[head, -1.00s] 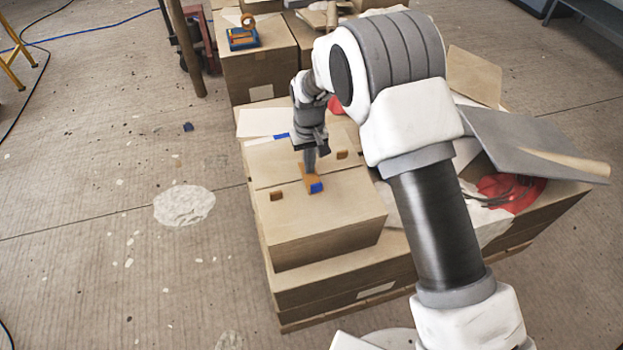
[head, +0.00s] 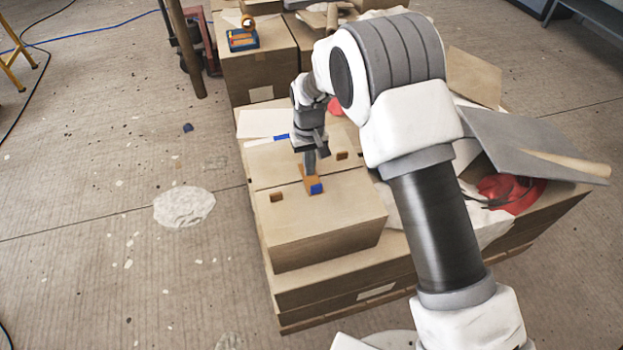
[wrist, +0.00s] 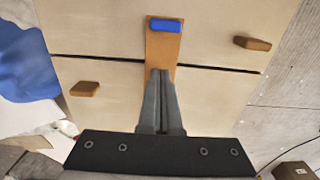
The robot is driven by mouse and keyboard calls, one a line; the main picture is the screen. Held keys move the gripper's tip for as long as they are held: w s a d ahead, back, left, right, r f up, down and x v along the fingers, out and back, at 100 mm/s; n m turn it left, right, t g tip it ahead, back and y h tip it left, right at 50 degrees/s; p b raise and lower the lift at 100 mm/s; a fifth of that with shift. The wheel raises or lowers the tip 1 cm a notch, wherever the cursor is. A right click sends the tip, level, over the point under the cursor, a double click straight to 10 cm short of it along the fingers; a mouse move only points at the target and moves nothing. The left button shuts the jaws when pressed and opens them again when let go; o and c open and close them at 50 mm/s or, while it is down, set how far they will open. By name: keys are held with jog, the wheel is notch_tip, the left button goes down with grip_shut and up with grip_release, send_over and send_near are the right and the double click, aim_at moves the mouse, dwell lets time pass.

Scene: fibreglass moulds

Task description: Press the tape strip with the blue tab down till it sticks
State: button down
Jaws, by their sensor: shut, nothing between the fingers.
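The tape strip (head: 309,178) is orange-brown and lies across the seam on top of a cardboard box (head: 325,235). Its blue tab (head: 316,189) is at the near end in the head view. In the wrist view the strip (wrist: 161,50) runs up from under my fingers to the blue tab (wrist: 167,25) at the top. My gripper (head: 309,170) is shut and empty, pointing down, with its fingertips over the strip near the seam. In the wrist view the closed fingertips (wrist: 160,73) overlap the strip; I cannot tell whether they touch it. The strip's other end is hidden behind the fingers.
Small brown tabs (head: 276,196) and (wrist: 84,89) stand on the box top beside the seam. Another blue piece (head: 282,137) lies at the box's far edge. A grey board (head: 535,145) and red item (head: 510,192) lie at the right. The floor at the left is mostly open.

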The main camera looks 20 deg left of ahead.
jog(key=shift+r+p, duration=1.95)
jog(key=shift+r, duration=1.45)
jog(key=s+d+r+m+t+y+p, duration=0.1)
jog(key=d+r+m+p, duration=0.1)
jog(key=d+r, duration=0.95)
jog(key=s+d+r+m+t+p, duration=0.1)
jog(key=d+r+m+p, duration=0.1)
jog(key=d+r, duration=1)
jog(key=s+d+r+m+t+p, duration=0.1)
jog(key=s+d+r+m, duration=0.1)
jog(key=s+d+r, duration=0.4)
jog(key=s+d+r+m+t+h+p, duration=0.1)
jog(key=s+d+r+m+t+p, duration=0.1)
jog(key=s+d+r, duration=0.4)
jog(key=shift+s+d+t+p, duration=0.3)
jog(key=shift+s+d, duration=0.65)
jog(key=shift+s, duration=1.95)
